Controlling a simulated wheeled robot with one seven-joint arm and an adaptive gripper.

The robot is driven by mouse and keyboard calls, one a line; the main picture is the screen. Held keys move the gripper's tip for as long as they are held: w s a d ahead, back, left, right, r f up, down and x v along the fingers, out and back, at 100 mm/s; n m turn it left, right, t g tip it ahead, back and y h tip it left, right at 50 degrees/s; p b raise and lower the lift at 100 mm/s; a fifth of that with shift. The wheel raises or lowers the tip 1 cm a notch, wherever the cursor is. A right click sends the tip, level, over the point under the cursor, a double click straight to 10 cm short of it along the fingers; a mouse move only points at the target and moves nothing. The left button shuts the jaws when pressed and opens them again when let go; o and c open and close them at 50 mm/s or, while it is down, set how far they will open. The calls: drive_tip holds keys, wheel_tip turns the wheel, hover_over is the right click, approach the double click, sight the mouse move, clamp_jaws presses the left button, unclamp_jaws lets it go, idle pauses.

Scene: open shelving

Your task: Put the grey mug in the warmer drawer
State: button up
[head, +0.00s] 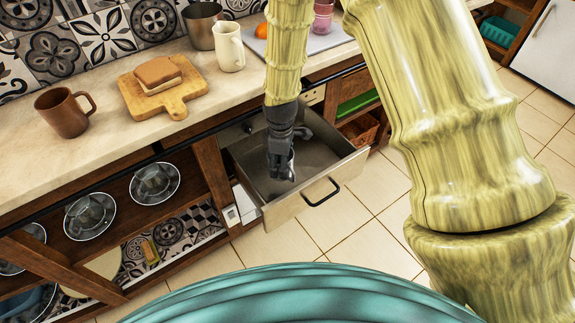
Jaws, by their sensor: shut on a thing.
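The warmer drawer (325,192) is pulled open under the counter, with its pale front and dark handle toward me. My gripper (283,178) points down inside the drawer's opening, over its grey floor. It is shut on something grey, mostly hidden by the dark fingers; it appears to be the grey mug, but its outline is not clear. I cannot tell whether it touches the drawer floor.
Cups on saucers (155,183) sit on the shelf left of the drawer. The drawer's walls surround my gripper.

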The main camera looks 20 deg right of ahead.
wheel_tip(320, 180, down, 5)
drive_tip(key=w+d, duration=0.2)
drive_tip(key=w, duration=0.1)
drive_tip(key=shift+d+f, duration=0.25)
drive_tip(key=shift+d, duration=0.15)
drive_tip(key=shift+a+f, duration=0.1)
drive_tip(key=shift+f, duration=0.3)
drive_tip(key=o, duration=1.3)
drive_tip(key=shift+f, duration=0.1)
drive_tip(key=shift+o, duration=0.2)
wheel_tip(320, 180, up, 12)
